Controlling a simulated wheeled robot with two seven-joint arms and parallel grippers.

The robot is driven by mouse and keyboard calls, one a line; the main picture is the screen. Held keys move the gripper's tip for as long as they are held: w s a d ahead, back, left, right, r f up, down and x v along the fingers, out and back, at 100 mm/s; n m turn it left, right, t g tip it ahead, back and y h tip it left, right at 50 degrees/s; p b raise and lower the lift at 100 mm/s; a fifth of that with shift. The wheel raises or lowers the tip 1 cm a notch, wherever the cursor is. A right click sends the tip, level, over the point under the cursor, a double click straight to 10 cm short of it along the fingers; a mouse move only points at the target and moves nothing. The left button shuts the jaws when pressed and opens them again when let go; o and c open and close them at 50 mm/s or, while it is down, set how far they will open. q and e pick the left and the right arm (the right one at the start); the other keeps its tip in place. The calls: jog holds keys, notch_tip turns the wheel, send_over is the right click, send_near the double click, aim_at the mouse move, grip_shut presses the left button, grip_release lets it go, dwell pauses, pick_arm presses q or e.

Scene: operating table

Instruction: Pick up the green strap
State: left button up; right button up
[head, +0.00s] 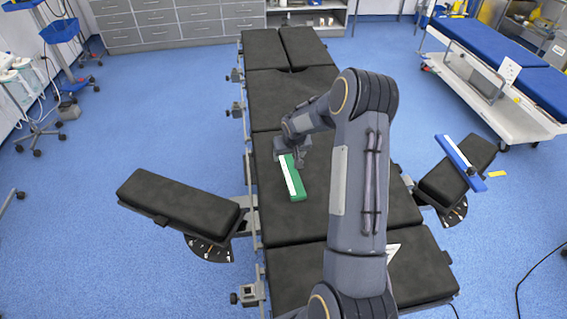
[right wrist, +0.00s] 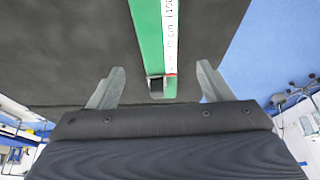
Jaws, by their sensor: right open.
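The green strap (head: 297,188) lies on the black operating table, with a white band along it. In the right wrist view the strap (right wrist: 148,38) runs away from my right gripper, its near end with a small dark buckle-like piece between the finger lines. My right gripper (right wrist: 158,86) is open, one finger to each side of the strap's near end, with no finger seen touching it. In the head view my right gripper (head: 291,158) is at the strap's far end and partly hidden by my arm. My left gripper is not in view.
The operating table (head: 280,225) has a black armrest (head: 180,203) on the left and another (head: 457,172) on the right. A blue strap (head: 459,157) lies across the right armrest. A blue-topped bed (head: 500,50) stands at the back right. The table's far sections are clear.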

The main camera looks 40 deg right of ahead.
aim_at(288, 162)
jog(key=shift+x, duration=1)
jog(key=b+x, duration=0.1)
jog(key=x, duration=0.3)
jog(key=shift+f, duration=0.1)
jog(key=shift+c, duration=0.3)
jog(key=c, duration=0.9)
jog(key=shift+c, duration=0.9)
